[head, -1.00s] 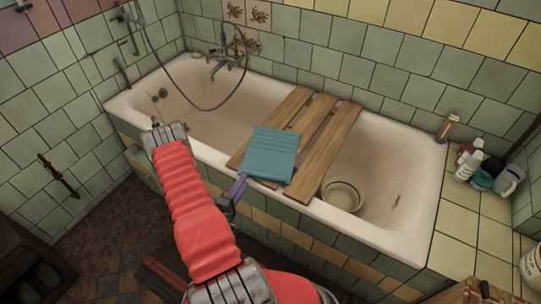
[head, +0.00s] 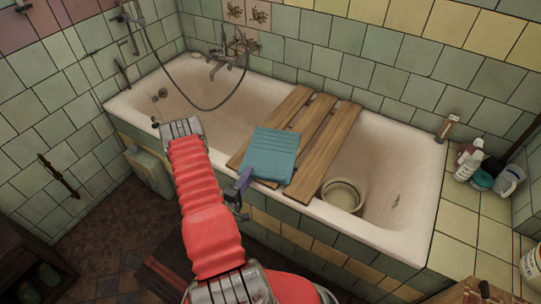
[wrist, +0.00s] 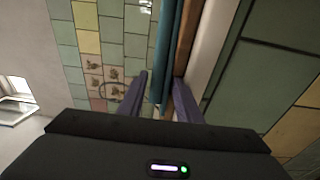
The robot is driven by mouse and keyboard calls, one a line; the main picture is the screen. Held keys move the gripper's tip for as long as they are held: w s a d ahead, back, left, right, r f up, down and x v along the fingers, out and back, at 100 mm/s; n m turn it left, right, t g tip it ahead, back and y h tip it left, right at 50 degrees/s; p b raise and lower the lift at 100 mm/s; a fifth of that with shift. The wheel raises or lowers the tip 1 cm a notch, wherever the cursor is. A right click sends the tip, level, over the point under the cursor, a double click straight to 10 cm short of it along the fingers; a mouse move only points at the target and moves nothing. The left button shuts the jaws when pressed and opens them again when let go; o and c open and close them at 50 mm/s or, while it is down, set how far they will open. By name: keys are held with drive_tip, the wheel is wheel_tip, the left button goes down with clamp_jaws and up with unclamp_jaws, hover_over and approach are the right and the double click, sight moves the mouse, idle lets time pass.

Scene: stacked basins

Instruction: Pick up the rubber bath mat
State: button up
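The teal bath mat (head: 271,154) lies folded on the wooden bath rack (head: 325,152), with its near edge by the tub's front rim. In the wrist view the mat (wrist: 164,45) shows edge-on as a narrow teal strip. My gripper (head: 246,173) is at the mat's near left corner. In the wrist view my gripper (wrist: 160,76) has its two purple fingers apart, and the mat's edge runs into the gap between them. The right finger is close to the wood. I cannot tell whether either finger touches the mat.
The rack spans the bathtub (head: 395,235). A pale basin (head: 343,196) sits in the tub right of the rack. Bottles (head: 468,163) stand on the tiled ledge at right. A shower hose (head: 172,92) hangs into the tub at left.

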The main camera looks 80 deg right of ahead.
clamp_jaws()
idle(0.4)
wheel_tip(320, 180, up, 10)
idle(0.8)
idle(0.5)
